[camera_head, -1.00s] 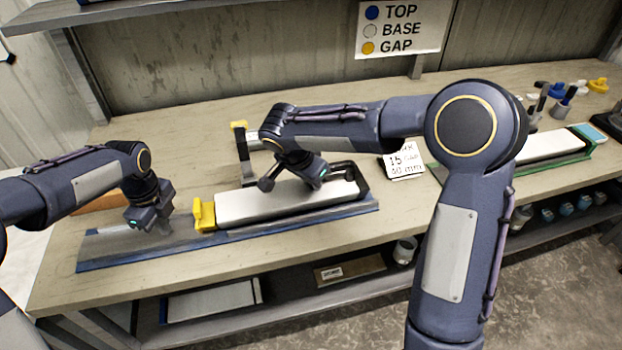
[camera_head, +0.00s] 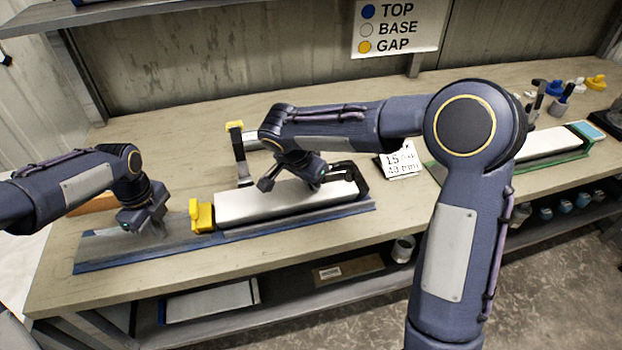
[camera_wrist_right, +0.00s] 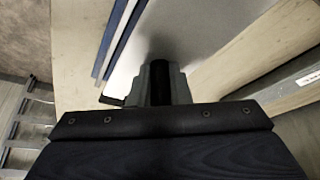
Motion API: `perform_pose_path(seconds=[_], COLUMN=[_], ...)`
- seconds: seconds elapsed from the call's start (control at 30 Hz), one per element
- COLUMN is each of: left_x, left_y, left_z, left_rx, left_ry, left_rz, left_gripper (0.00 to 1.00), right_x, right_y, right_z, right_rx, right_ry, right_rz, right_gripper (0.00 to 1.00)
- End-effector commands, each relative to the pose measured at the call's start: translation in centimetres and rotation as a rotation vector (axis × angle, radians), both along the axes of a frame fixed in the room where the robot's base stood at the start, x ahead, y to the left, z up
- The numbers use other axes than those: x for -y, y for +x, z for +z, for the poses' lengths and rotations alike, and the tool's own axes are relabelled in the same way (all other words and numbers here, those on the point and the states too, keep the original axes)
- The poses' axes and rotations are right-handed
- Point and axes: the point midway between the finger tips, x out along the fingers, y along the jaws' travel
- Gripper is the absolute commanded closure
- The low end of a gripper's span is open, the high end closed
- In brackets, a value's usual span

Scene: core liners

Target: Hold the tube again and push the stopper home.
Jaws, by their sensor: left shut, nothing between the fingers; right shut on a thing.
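The long white tube (camera_head: 275,203) lies in a grey-and-blue tray (camera_head: 100,255) on the bench. The yellow stopper (camera_head: 202,216) is at the tube's left end; I cannot tell how deep it sits. My left gripper (camera_head: 138,226) is shut and empty over the tray's bare left part, left of the stopper and apart from it. My right gripper (camera_head: 290,183) is at the tube's upper side, shut on it; its fingertips are mostly hidden in the head view. In the right wrist view my right gripper (camera_wrist_right: 160,82) shows dark, and the contact is unclear.
A black-handled clamp with a yellow tip (camera_head: 235,127) stands behind the tube. A written card (camera_head: 402,160) lies to its right. A second white tube in a green tray (camera_head: 565,158) and several small stoppers are at the far right. A TOP/BASE/GAP sign (camera_head: 398,28) hangs behind.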

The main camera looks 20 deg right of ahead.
Motion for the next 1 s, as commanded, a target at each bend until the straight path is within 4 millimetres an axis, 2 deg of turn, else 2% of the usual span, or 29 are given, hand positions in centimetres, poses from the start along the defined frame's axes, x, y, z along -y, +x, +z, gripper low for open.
perform_pose_path(seconds=[0.03,0.17,0.7,1.0], left_x=[-1.7,-1.8,-1.3,-1.2], left_y=[-0.7,-0.6,-0.4,-0.3], left_z=[-1.2,-0.5,5.5,8.2], left_rx=[-0.037,-0.032,-0.018,-0.017], left_ry=[0.031,0.034,0.023,0.021], left_rz=[0.013,0.012,0.010,0.010], left_gripper=[1.00,1.00,1.00,1.00], right_x=[0.0,0.0,0.0,0.0], right_y=[0.0,0.1,0.0,0.0], right_z=[0.0,0.0,0.1,0.1], right_rx=[0.003,0.003,0.002,0.003], right_ry=[0.002,0.002,0.000,0.000], right_rz=[-0.001,0.000,0.000,-0.001], right_gripper=[1.00,1.00,1.00,1.00])
